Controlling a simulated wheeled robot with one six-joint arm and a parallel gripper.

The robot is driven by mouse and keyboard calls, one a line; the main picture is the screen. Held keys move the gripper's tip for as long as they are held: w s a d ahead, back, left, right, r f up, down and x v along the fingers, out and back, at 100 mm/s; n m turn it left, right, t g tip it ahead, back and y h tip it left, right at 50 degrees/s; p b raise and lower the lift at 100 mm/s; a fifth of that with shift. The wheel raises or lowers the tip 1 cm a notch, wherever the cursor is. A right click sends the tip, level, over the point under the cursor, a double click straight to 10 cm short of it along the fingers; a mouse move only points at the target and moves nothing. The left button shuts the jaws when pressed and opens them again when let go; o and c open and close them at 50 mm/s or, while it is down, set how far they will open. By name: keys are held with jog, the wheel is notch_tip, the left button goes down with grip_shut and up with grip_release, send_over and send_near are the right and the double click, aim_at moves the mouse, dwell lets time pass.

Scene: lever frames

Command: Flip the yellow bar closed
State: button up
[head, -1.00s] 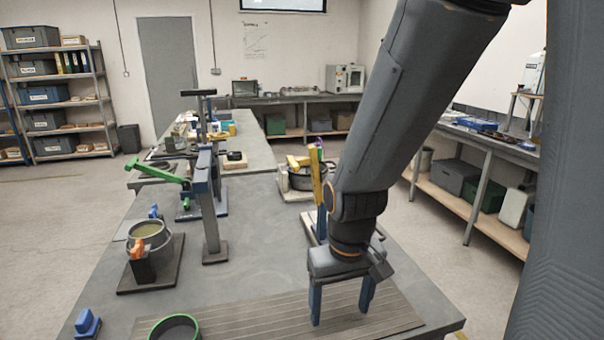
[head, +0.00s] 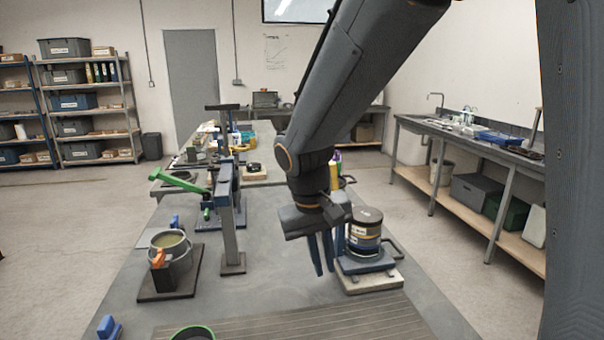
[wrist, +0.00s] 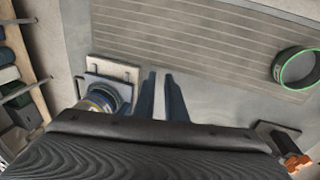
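I cannot clearly make out the yellow bar now. A small yellow patch (head: 337,167) with purple above it shows just right of my wrist in the head view, and I cannot tell whether it belongs to the bar. My arm hides much of that area. My gripper (head: 325,270) points down, left of a dark can (head: 364,232) with a pale band on a blue base and pale board. In the wrist view, the gripper (wrist: 160,76) has a narrow gap between its blue fingers with nothing in it. The can (wrist: 101,96) is left of them.
A grey post (head: 232,225) and a green lever (head: 180,181) stand left of the gripper. A pot (head: 171,243) sits on a dark board at the left. A ribbed mat (head: 300,325) and a green-rimmed ring (wrist: 297,67) lie at the near side.

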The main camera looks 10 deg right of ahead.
jog(key=w+a+r, duration=0.2)
jog(key=r, duration=0.2)
jog(key=w+a+r+t+h, duration=0.1)
jog(key=w+a+r, duration=0.1)
jog(key=w+r, duration=0.1)
jog(key=w+a+r+t+h+p, duration=0.1)
jog(key=w+a+r, duration=0.1)
jog(key=r, duration=0.3)
jog(key=shift+w+a+r+m, duration=0.2)
jog(key=shift+w+a+m, duration=0.15)
jog(key=shift+a+m, duration=0.1)
grip_shut()
jog(key=w+a+r+m+t+h, duration=0.1)
jog(key=w+a+r+t, duration=0.1)
jog(key=r, duration=0.6)
jog(key=shift+w+a+r+h+p, duration=0.25)
jog(key=shift+w+a+h+p, duration=0.15)
jog(key=shift+a, duration=0.8)
jog(key=shift+w+f, duration=0.1)
jog(key=w+d+f+p, duration=0.4)
jog(key=d+f, duration=0.3)
jog(key=d, duration=0.2)
jog(key=shift+p, duration=0.6)
